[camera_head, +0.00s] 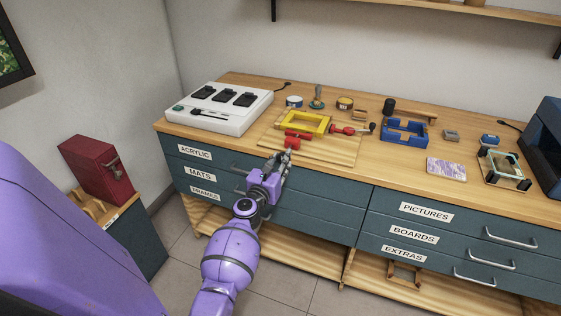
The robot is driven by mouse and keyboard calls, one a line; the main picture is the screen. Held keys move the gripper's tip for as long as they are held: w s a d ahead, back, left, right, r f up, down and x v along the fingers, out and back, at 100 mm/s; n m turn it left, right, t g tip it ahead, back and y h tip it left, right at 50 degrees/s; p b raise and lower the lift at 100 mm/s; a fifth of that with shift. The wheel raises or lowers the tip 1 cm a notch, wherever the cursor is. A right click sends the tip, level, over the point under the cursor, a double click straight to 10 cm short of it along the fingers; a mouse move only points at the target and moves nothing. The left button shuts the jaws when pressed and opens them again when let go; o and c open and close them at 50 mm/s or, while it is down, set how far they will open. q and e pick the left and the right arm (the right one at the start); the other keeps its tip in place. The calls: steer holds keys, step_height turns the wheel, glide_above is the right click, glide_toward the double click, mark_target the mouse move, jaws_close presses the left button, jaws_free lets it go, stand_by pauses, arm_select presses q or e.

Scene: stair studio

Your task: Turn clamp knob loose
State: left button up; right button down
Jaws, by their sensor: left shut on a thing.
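A yellow frame (303,121) lies on a light wooden board (340,150) on top of the cabinet. A red clamp part (297,135) sits at the frame's front edge, and a red clamp knob (291,143) sticks out toward me below it. My left gripper (284,154) reaches up from the front with its fingertips at this knob and is shut on it; the fingers are small here and the exact contact is hard to see. Another red part (348,129) with a dark end lies right of the frame. My right gripper is not in view.
A white box with black switches (224,108) stands left of the board. A blue frame (404,132), a patterned card (446,169) and a teal-edged frame (503,169) lie to the right. Cabinet handles (511,238) jut out in front.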

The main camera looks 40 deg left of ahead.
arm_select(q)
steer(key=shift+a+r, duration=0.4)
steer(key=shift+a, duration=0.1)
jaws_close()
steer(key=o, duration=0.7)
jaws_free()
steer(key=shift+o, duration=1.4)
steer(key=shift+f, duration=0.1)
steer(key=shift+d, duration=0.1)
steer(key=shift+f, duration=0.1)
steer(key=shift+s+d, duration=0.1)
steer(key=shift+s, duration=0.05)
steer(key=v, duration=1.1)
steer(key=shift+s+d, duration=0.2)
steer(key=shift+s, duration=0.2)
steer(key=shift+f, duration=0.1)
